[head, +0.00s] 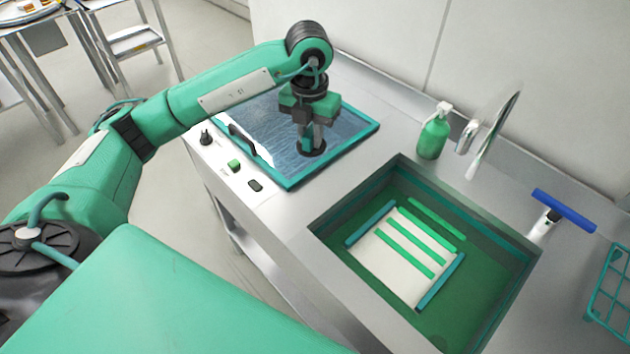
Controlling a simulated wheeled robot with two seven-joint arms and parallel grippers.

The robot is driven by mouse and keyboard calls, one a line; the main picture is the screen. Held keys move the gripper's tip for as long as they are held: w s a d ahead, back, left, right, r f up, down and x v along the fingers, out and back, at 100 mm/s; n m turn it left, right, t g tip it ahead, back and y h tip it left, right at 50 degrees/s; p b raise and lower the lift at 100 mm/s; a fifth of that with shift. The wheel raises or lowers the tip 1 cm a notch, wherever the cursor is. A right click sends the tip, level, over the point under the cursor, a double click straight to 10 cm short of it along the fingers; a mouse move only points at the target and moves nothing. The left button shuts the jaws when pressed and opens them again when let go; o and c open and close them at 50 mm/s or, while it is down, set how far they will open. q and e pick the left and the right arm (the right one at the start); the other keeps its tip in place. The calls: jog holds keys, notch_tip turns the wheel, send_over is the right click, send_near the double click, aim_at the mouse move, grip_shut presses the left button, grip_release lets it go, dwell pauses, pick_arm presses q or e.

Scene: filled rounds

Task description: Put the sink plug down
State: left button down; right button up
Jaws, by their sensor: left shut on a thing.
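The sink's drain is not clearly seen. My right gripper is not in view.
The glass panel (277,179) has a dark handle (241,139) on its left side. Green button (234,166) and black knob (206,138) sit on the front strip. A soap bottle (434,135), tap (490,135), blue squeegee (563,210) and teal wire rack (610,290) surround the sink.

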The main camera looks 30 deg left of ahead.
pick_arm(q)
notch_tip(320, 180, down, 14)
jog(key=p, duration=0.4)
jog(key=shift+d+r, duration=0.1)
jog(key=shift+r, duration=0.15)
jog(key=shift+f, duration=0.5)
notch_tip(320, 180, down, 3)
jog(key=shift+f+p, duration=0.2)
jog(key=shift+p, duration=0.45)
jog(key=shift+f, duration=0.25)
jog(key=shift+f+b, duration=0.25)
jog(key=shift+b, duration=0.1)
jog(key=c, duration=1.3)
grip_release()
jog(key=shift+r, duration=0.1)
